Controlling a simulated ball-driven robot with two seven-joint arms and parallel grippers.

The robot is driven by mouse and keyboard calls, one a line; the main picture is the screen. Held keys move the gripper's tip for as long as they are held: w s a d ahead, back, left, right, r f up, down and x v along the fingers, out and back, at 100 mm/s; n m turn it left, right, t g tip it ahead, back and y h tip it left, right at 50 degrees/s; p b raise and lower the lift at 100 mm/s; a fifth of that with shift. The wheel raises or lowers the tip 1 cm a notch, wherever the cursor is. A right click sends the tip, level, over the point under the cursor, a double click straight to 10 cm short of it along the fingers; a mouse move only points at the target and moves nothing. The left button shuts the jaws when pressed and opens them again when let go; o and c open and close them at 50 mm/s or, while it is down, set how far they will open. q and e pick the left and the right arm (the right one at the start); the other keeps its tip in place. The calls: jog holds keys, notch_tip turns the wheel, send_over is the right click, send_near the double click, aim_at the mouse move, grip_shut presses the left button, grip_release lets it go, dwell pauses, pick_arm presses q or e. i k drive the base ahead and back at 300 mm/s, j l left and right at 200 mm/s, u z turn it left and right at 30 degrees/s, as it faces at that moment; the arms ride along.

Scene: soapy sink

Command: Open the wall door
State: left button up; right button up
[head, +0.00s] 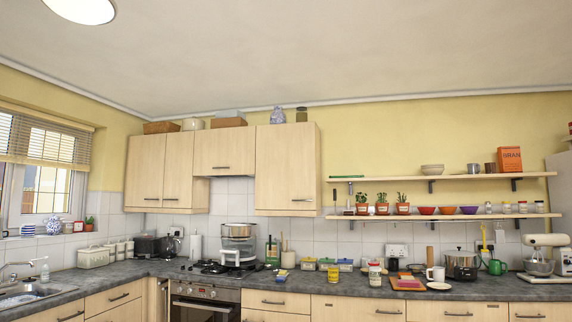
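Wooden wall cabinets hang on the back wall, all with their doors shut. The left cabinet has two tall doors, one on the left (145,170) and one on the right (179,170). A shorter door (225,150) hangs above the hob, with a dark bar handle along its lower edge. The right cabinet has one tall door (284,165) with a bar handle (301,199) near its lower right corner. I cannot tell which door the task means. Neither of my grippers is in view.
A dark worktop (345,285) runs below, holding a hob with a steamer (238,240), jars and pots. Open shelves (440,178) with plants and bowls are right of the cabinets. The sink (25,293) is at lower left. No floor shows.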

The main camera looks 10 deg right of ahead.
aim_at(285, 173)
jog(key=j+u, duration=0.3)
jog(key=i+j+z, duration=0.1)
jog(key=i+j, duration=0.15)
jog(key=j, duration=0.15)
jog(key=i+j+z, duration=0.1)
jog(key=i+j, duration=0.15)
jog(key=j, duration=0.15)
jog(key=i+j, duration=0.25)
jog(key=j, duration=0.15)
jog(key=i+z, duration=0.2)
jog(key=i, duration=0.2)
jog(key=i+j+z, duration=0.15)
jog(key=i, duration=0.2)
jog(key=i+j+z, duration=0.2)
jog(key=i, duration=0.2)
jog(key=i+l+z, duration=0.15)
jog(key=i+z, duration=0.2)
jog(key=i, duration=0.3)
jog(key=i+z, duration=0.35)
jog(key=i, duration=0.25)
jog(key=i+j+z, duration=0.2)
jog(key=i+z, duration=0.15)
jog(key=i, duration=0.3)
jog(key=i+l, duration=0.1)
jog(key=i, duration=1.05)
jog(key=l+z, duration=0.05)
